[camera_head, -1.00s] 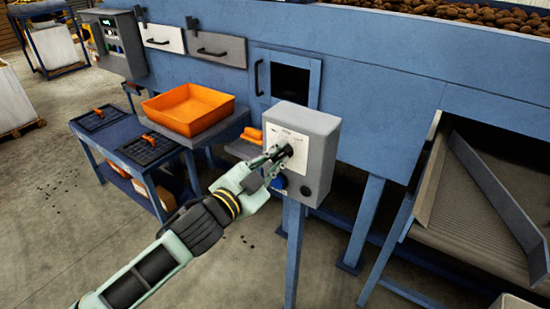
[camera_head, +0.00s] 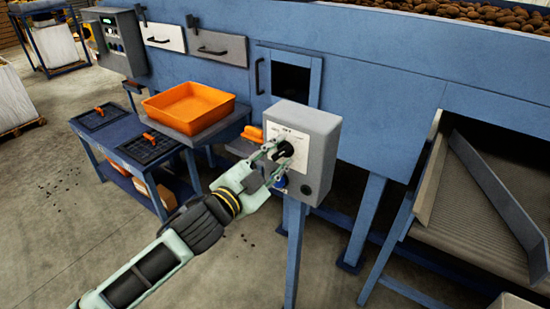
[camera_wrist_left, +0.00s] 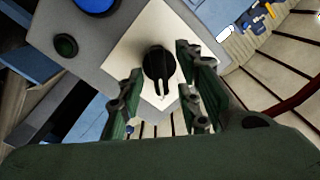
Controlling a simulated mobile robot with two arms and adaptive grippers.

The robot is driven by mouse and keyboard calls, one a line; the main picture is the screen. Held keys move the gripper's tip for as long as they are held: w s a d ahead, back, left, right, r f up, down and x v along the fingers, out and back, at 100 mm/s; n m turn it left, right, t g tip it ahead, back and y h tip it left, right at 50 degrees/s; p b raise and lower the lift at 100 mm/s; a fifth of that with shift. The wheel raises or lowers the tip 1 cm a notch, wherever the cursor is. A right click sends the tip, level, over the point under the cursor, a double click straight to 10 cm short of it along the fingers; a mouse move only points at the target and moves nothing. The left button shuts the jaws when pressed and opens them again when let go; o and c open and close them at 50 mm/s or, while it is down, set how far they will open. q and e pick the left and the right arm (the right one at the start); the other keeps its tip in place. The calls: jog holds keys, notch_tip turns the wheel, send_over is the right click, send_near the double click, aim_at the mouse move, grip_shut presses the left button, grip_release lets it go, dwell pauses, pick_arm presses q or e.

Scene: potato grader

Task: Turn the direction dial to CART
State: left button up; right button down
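The direction dial is a black knob (camera_head: 286,148) on the white plate (camera_head: 293,164) of a grey control box (camera_head: 321,150) on a blue post. In the left wrist view the knob (camera_wrist_left: 158,64) shows with a pale mark on its lower part, between the two fingers. My left gripper (camera_head: 272,155) is open in front of the plate, its fingers apart on either side of the knob's lower end. I cannot tell if either finger touches it. The lettering on the plate is too small to read. My right gripper is not in view.
An orange tray (camera_head: 190,108) stands on a shelf at the left. A chute (camera_head: 470,190) is at the right.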

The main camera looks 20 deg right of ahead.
pick_arm(q)
jog(key=shift+a, duration=0.1)
jog(key=v, duration=1.2)
